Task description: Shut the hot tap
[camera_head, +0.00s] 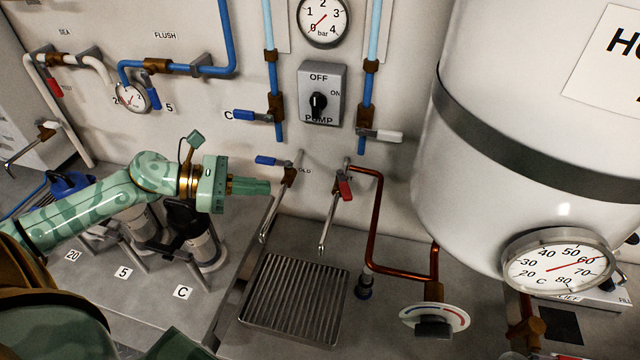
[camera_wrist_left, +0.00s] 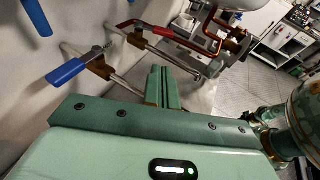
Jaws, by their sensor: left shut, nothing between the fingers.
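The hot tap (camera_head: 332,217) is on the back wall, with a long spout and a red lever (camera_head: 345,189) pointing down and outward, roughly along the spout. Its label is partly covered. The cold tap (camera_head: 273,215) is to its left, with a blue lever (camera_head: 266,160) pointing left, across its spout; this lever also shows in the left wrist view (camera_wrist_left: 68,72). My left gripper (camera_head: 268,187) is shut and empty, just left of the cold tap's spout and short of the hot tap. Its closed fingers show in the wrist view (camera_wrist_left: 163,85). My right gripper is not in view.
A drain grate (camera_head: 295,302) lies below the taps. A copper pipe (camera_head: 373,235) drops right of the hot tap, beside the large white tank (camera_head: 530,120) with its dial (camera_head: 560,262). A pump switch (camera_head: 320,95) is above. Pumps (camera_head: 200,240) stand below my left arm.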

